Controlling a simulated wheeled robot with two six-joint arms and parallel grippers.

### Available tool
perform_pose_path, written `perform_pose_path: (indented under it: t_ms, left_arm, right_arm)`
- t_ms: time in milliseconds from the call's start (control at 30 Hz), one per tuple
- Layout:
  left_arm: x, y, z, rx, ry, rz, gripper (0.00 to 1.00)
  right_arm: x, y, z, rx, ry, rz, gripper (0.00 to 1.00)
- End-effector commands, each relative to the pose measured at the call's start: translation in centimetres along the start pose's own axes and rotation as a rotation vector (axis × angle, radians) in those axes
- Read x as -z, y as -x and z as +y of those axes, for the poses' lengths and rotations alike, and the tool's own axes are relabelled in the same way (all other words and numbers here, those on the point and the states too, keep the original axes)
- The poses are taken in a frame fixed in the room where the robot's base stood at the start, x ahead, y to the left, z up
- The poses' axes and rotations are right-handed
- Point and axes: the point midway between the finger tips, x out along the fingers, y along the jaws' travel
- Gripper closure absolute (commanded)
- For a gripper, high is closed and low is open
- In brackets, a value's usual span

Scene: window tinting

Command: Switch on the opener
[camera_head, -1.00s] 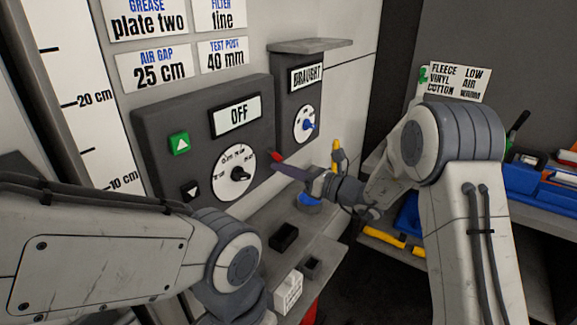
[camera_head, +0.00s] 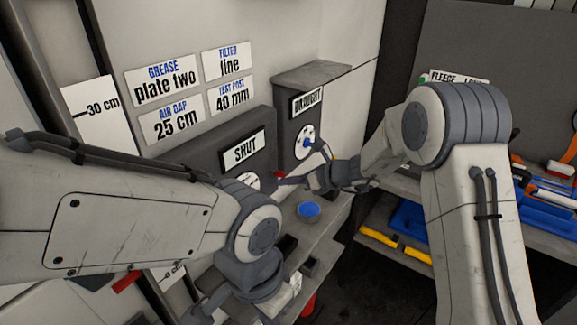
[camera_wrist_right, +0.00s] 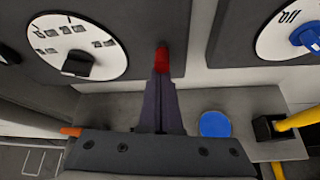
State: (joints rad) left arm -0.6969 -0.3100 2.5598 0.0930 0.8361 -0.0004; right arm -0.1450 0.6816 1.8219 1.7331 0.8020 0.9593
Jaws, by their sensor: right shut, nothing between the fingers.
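The opener is a dark grey box (camera_head: 205,152) on the wall, and its display (camera_head: 244,151) reads SHUT. A red switch (camera_head: 278,175) is at its right side and also shows in the right wrist view (camera_wrist_right: 160,61). My right gripper (camera_head: 287,182) is shut and empty. In the right wrist view its fingertips (camera_wrist_right: 161,78) are at the red switch and seem to touch it. The opener's dial (camera_head: 248,182) is partly hidden by my left arm, and its buttons are hidden. My left gripper is low in the head view; its fingers are not clear.
The draught box (camera_head: 287,138) with a blue-pointer dial (camera_head: 305,143) stands right of the opener. Below is a grey ledge (camera_head: 330,228) with a blue round button (camera_head: 308,210). Shelves with tools and blue trays (camera_head: 410,219) are at the right.

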Motion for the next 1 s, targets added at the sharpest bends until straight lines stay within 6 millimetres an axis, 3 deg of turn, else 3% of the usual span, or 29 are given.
perform_pose_path:
  t_ms: [33,67,100,200,1000]
  left_arm:
    - [0.1,2.2,0.2,0.0,0.0,0.0,1.0]
    - [0.1,2.7,0.2,0.0,0.0,0.0,1.0]
    - [0.1,1.3,0.1,0.0,0.0,0.001,1.0]
    - [0.0,1.1,0.1,0.0,0.001,-0.001,1.0]
    - [0.1,2.3,0.2,0.0,0.001,0.0,1.0]
  right_arm:
    - [-1.1,0.6,0.3,0.005,-0.002,0.036,1.0]
    - [-1.2,0.6,0.3,0.008,-0.002,0.057,1.0]
    - [-0.1,0.1,0.0,0.008,-0.006,0.05,1.0]
    - [0.0,0.1,0.0,0.008,-0.005,0.047,1.0]
    - [-1.6,0.9,0.3,0.007,-0.003,0.041,1.0]
